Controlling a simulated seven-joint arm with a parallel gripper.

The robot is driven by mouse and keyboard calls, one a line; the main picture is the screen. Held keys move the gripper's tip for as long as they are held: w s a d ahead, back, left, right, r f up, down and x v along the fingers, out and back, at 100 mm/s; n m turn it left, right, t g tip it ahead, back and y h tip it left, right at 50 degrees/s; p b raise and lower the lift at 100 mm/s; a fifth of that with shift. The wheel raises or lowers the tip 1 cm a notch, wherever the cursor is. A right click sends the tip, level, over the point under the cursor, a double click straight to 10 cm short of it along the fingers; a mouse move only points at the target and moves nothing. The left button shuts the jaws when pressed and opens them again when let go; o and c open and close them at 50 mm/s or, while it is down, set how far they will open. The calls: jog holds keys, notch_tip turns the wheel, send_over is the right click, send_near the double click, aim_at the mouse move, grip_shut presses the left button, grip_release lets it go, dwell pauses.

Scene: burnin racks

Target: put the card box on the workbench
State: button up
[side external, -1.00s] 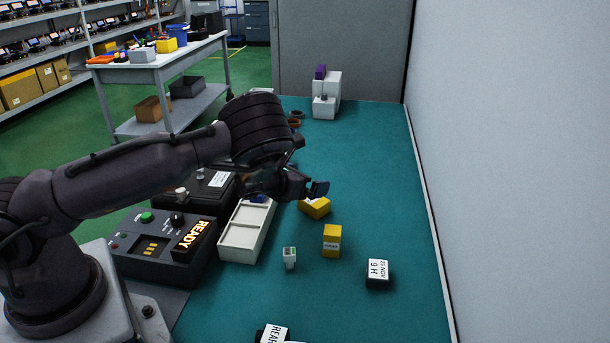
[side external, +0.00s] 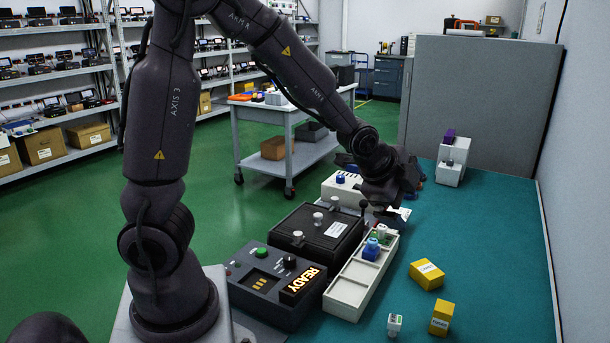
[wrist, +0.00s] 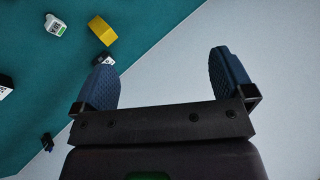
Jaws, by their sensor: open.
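Two yellow boxes stand on the teal bench top (side external: 500,240) in the side view. One yellow box (side external: 427,274) lies tilted to the view with a white label. The other yellow box (side external: 440,318) stands nearer the camera. The labels are too small to read surely, so I cannot tell which is the card box. My gripper (side external: 398,200) is above the far end of the white tray, apart from both yellow boxes. In the wrist view my gripper (wrist: 165,82) is open with nothing between its fingers. One yellow box (wrist: 102,30) shows beyond the left finger.
The white compartment tray (side external: 347,297) holds a blue-topped piece (side external: 372,248). Left of it are a black case (side external: 315,240) and a control box (side external: 262,290) lit READY. A small white piece (side external: 394,323) stands in front. White blocks (side external: 451,172) stand farther back. The right bench is clear.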

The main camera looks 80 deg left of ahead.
jog(key=s+d+r+n+h, duration=0.1)
jog(key=s+d+r+n, duration=0.1)
jog(key=s, duration=0.3)
jog(key=s+d+r+n+g+h, duration=0.1)
jog(key=s+d+r+n, duration=0.2)
jog(key=s+r+n, duration=0.1)
jog(key=shift+v, duration=0.9)
jog(key=s+n, duration=0.1)
jog(key=s, duration=0.2)
jog(key=s+d+r+n, duration=0.1)
jog(key=s, duration=0.2)
jog(key=s+d+r+n+g, duration=0.1)
jog(key=s+n, duration=0.1)
jog(key=s, duration=0.1)
jog(key=shift+s+d, duration=0.2)
jog(key=shift+s, duration=0.1)
jog(key=shift+c, duration=0.5)
jog(key=shift+s+n, duration=0.3)
jog(key=shift+s, duration=0.1)
jog(key=shift+c, duration=1.1)
